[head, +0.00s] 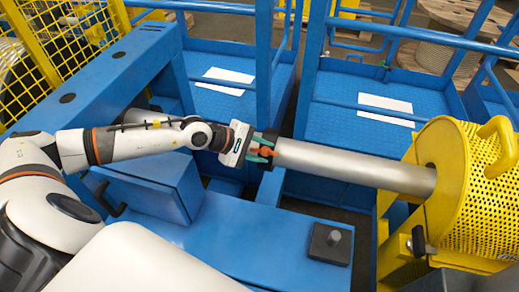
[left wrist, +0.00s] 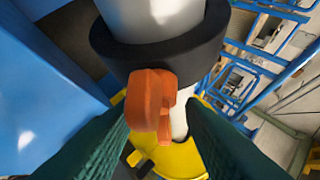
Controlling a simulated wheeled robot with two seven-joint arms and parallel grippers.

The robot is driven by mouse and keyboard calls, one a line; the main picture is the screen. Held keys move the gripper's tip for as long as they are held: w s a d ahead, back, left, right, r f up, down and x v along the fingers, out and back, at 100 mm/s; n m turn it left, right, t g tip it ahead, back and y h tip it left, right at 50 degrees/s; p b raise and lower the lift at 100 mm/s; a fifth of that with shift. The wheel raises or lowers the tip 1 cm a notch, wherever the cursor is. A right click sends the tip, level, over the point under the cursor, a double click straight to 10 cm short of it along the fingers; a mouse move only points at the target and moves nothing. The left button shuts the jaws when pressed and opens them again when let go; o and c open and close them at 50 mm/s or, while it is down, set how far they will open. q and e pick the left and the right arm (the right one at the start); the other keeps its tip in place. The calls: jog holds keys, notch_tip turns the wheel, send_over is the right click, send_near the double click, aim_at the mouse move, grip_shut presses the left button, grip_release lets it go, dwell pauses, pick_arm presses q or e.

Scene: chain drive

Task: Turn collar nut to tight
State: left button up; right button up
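The collar nut is a black ring (left wrist: 205,50) around a silver shaft, with an orange lug (left wrist: 150,100) sticking out towards the left wrist camera. In the head view the orange lug (head: 265,152) shows at the left end of the long silver shaft (head: 350,168). My left gripper (head: 268,152) is at this lug. In the left wrist view its two dark green fingers (left wrist: 158,115) stand on either side of the lug, with a gap at the right finger. Contact at the left finger cannot be told. My right gripper is not in view.
The shaft runs right to a yellow perforated guard (head: 475,185) with a handle. A blue bench (head: 265,240) with a small dark block (head: 330,243) lies below the shaft. Blue railings (head: 262,65) stand close behind my left gripper. A yellow mesh fence (head: 50,40) is at upper left.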

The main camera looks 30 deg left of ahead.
pick_arm(q)
jog(key=shift+s+a+r, duration=0.15)
jog(key=shift+s+a, duration=0.15)
jog(key=shift+a, duration=0.2)
jog(key=b+v, duration=0.2)
jog(key=v, duration=0.9)
jog(key=shift+d+r, duration=0.15)
jog(key=shift+d, duration=0.05)
